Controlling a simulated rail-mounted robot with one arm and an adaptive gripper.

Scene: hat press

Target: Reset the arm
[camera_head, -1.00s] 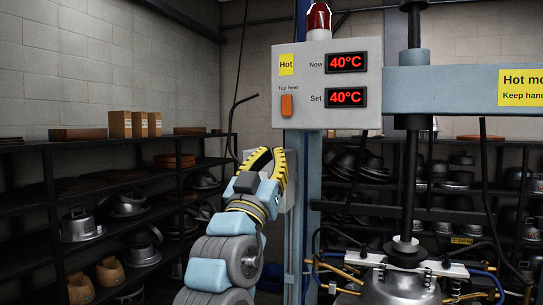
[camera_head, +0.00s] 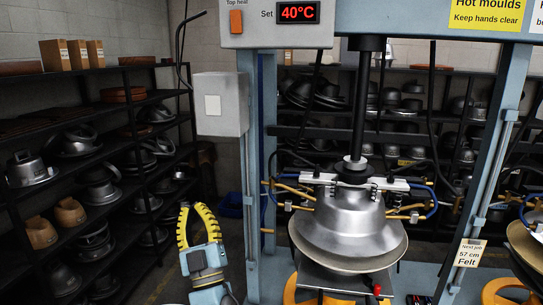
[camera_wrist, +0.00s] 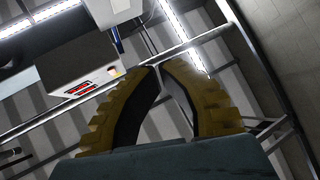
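My gripper (camera_head: 192,207) is at the lower middle-left in the head view. It points up, left of the press post, clear of the moulds. It has two yellow ridged fingers with dark inner pads. In the wrist view, my gripper (camera_wrist: 160,67) shows its fingers arching together, tips about meeting, with nothing held between them. The lower part of my arm is cut off by the bottom edge of the head view.
The hat press holds a silver mould (camera_head: 348,222) to the right. A grey box (camera_head: 221,104) is on its blue post (camera_head: 249,180) near my gripper. Racks of moulds (camera_head: 82,140) stand at the left. A "Next job 57 cm Felt" card (camera_head: 469,252) hangs at the right.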

